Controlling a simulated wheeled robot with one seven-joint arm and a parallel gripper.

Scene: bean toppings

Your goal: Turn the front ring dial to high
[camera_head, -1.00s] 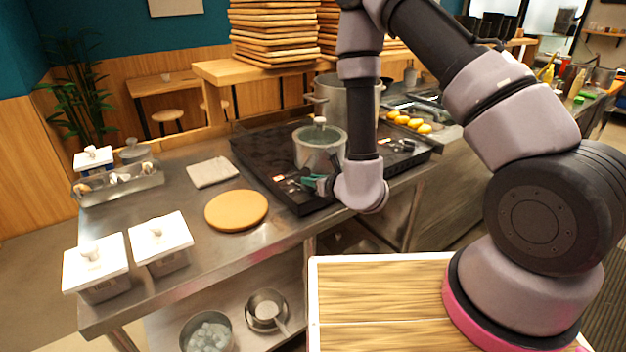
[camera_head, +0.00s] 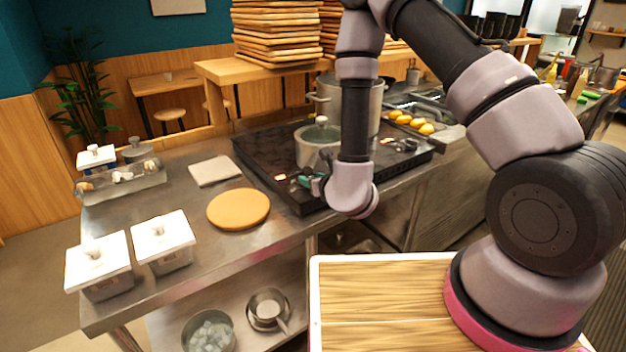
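A black cooktop (camera_head: 262,160) lies on the steel counter, with a control strip along its front edge. Small lit red displays (camera_head: 281,177) show at the left end of this strip. My gripper (camera_head: 304,181) is at the strip, just right of these displays and in front of the lidded pot. Its fingers are small and dark against the black cooktop, so I cannot tell whether they are open or shut. The front ring dial is not clearly visible; it may be hidden by my gripper and wrist. Another display (camera_head: 386,140) glows farther right.
A lidded pot (camera_head: 309,150) stands on the cooktop close behind my gripper, with a taller pot (camera_head: 327,96) behind it. A round wooden board (camera_head: 238,208) and a grey cloth (camera_head: 215,170) lie to the left. White-lidded containers (camera_head: 163,238) stand front left.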

